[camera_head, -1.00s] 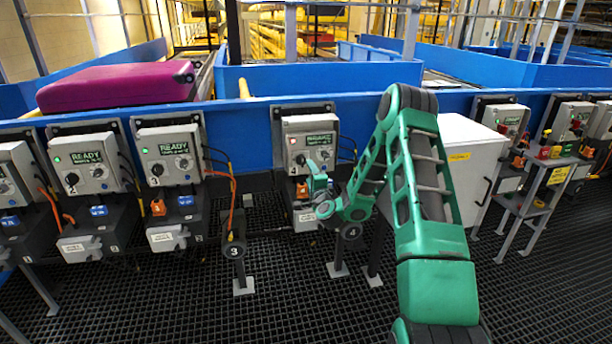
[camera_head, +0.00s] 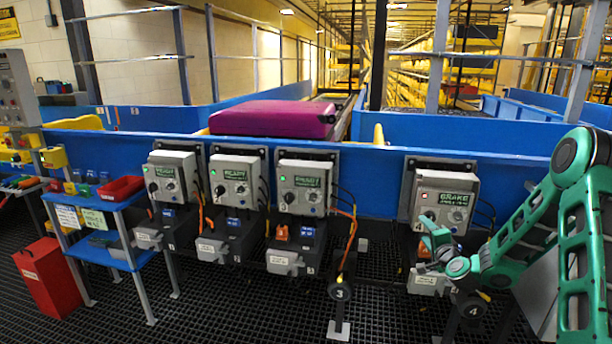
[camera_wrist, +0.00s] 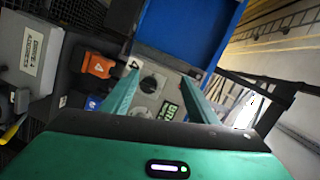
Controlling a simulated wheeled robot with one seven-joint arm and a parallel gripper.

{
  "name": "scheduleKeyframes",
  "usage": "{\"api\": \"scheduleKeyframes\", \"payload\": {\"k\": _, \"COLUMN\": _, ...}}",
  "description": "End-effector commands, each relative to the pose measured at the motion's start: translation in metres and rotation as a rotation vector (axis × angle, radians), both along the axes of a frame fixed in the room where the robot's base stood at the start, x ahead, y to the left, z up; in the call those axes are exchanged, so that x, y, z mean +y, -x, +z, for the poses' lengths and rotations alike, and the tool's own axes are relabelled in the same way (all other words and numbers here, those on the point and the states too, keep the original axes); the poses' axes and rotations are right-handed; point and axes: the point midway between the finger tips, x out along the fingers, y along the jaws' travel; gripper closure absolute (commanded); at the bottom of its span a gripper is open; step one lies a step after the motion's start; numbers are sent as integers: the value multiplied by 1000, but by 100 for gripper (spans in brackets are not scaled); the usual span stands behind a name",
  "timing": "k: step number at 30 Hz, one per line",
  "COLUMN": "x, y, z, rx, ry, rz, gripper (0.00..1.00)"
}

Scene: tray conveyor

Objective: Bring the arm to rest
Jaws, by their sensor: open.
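My arm (camera_head: 587,215) is green and reaches in from the right of the head view. My gripper (camera_head: 432,240) is in front of the control box showing BRAKE (camera_head: 446,200), at its lower left part, with a small red light lit above it. In the wrist view my gripper (camera_wrist: 162,76) has its two green fingers apart, with nothing held. A dark rotary knob (camera_wrist: 151,84) on a grey panel and a green display (camera_wrist: 168,110) show between and beyond the fingers. I cannot tell whether a fingertip touches the box.
An orange switch (camera_wrist: 98,65) is close left of the fingers. A magenta suitcase (camera_head: 272,118) lies on the conveyor. A blue shelf cart (camera_head: 100,253) and red bin (camera_head: 47,278) stand left.

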Motion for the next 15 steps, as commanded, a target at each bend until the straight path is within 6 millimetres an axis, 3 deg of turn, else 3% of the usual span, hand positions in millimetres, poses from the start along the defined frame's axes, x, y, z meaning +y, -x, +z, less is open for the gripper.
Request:
{"api": "scheduleKeyframes", "payload": {"k": 1, "x": 9, "y": 5, "z": 10, "rx": 38, "ry": 62, "rz": 48, "gripper": 46}}
{"api": "scheduleKeyframes", "payload": {"k": 6, "x": 27, "y": 33, "z": 20, "rx": 200, "ry": 257, "rz": 184, "gripper": 46}}
{"api": "scheduleKeyframes", "payload": {"k": 11, "x": 32, "y": 72, "z": 28, "rx": 361, "ry": 420, "rz": 283, "gripper": 46}}
{"api": "scheduleKeyframes", "payload": {"k": 15, "x": 27, "y": 115, "z": 36, "rx": 507, "ry": 537, "rz": 349, "gripper": 46}}
